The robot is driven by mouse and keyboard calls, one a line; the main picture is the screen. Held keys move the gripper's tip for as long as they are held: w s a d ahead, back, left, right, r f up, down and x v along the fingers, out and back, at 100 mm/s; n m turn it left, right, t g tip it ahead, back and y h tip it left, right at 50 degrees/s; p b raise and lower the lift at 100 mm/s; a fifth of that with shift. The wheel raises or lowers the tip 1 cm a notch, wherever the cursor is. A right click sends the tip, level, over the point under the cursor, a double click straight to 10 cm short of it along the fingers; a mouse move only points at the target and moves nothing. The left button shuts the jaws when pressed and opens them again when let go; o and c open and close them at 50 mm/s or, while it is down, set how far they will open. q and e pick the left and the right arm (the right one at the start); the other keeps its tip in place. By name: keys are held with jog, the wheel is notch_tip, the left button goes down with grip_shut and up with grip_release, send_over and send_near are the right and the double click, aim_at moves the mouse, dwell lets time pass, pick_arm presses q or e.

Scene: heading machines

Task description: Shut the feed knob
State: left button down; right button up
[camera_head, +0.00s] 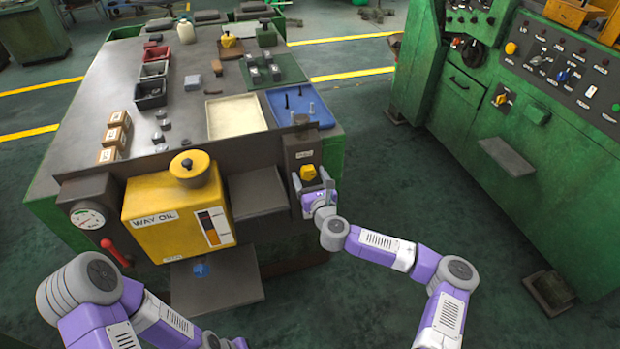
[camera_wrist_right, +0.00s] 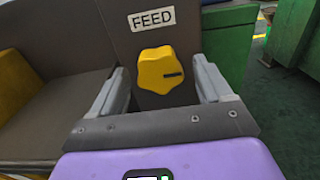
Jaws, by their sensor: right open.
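The yellow feed knob (camera_head: 308,173) is on a dark panel at the front right corner of the workbench. In the right wrist view the lobed knob (camera_wrist_right: 158,66) sits below a FEED label (camera_wrist_right: 153,18), and its dark pointer mark points to the right. My right gripper (camera_head: 314,187) is at the panel in front of the knob. In the wrist view the open gripper (camera_wrist_right: 160,86) has one finger to each side of the knob, with visible gaps. Contact does not show. My left arm is at the lower left, its gripper out of view.
A yellow WAY OIL box (camera_head: 170,222), a gauge (camera_head: 88,216) and a red-handled lever (camera_head: 115,252) are left of the knob. A low dark shelf (camera_head: 217,292) juts out below. A green machine (camera_head: 540,130) stands at the right, with clear floor between.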

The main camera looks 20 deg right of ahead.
jog(key=c, duration=1.1)
jog(key=shift+o, duration=0.2)
jog(key=shift+n, duration=0.4)
jog(key=n, duration=0.3)
jog(key=shift+d+n+p, duration=0.1)
jog(key=shift+n+p, duration=0.3)
jog(key=n, duration=0.4)
jog(key=shift+r+n, duration=0.1)
jog(key=shift+n, duration=0.2)
jog(key=n, duration=0.4)
jog(key=shift+d, duration=0.1)
jog(key=n+b, duration=0.1)
jog(key=n, duration=0.3)
jog(key=shift+r+n, duration=0.1)
jog(key=shift+n, duration=0.2)
